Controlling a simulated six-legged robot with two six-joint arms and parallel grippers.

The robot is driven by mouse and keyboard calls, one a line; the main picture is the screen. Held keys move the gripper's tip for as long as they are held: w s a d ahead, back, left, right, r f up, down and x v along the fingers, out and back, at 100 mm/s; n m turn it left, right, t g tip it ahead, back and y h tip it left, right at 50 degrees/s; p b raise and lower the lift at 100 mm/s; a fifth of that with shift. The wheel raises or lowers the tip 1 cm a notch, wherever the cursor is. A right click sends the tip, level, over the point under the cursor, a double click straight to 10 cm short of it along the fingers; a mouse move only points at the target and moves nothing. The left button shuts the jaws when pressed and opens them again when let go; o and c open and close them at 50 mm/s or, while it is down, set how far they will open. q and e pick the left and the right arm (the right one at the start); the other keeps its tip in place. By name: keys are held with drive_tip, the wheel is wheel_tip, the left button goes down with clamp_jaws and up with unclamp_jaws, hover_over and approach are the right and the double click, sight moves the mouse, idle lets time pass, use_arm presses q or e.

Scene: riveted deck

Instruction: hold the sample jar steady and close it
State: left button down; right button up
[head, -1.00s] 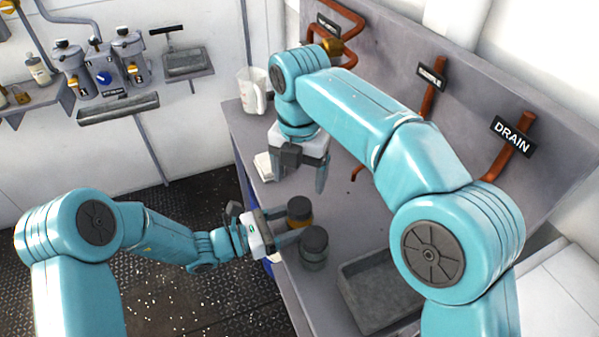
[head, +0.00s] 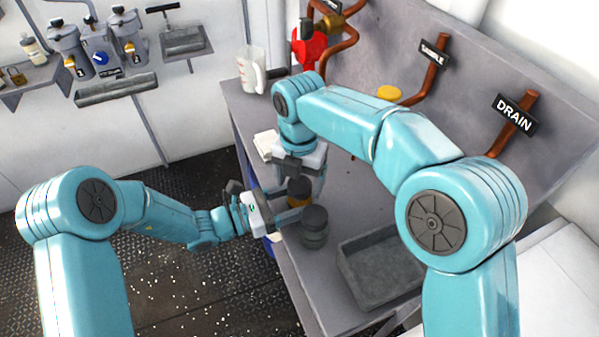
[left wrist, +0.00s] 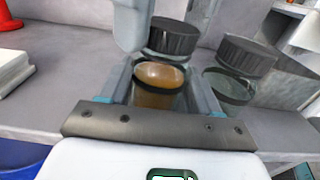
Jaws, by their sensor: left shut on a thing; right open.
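The sample jar (head: 297,201) stands upright on the bench near its left edge, with amber contents and a dark ribbed lid sitting on it. In the left wrist view the amber jar (left wrist: 158,95) is between my left fingers, its lid (left wrist: 172,38) above. How tight the lid is cannot be told. My left gripper (head: 290,208) is shut on the jar's body from the side. My right gripper (head: 299,183) is open, pointing down at the jar's lid from above. One of its fingers shows left of the lid in the left wrist view; the other is not clear there.
A second dark-lidded jar (head: 314,230) with greyish glass stands close beside the held one, nearer the camera. A grey tray (head: 382,270) lies to the right. A clear pitcher (head: 249,72) stands at the far end. Pipes run along the bench's back panel (head: 480,70).

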drive_tip(key=c, duration=1.1)
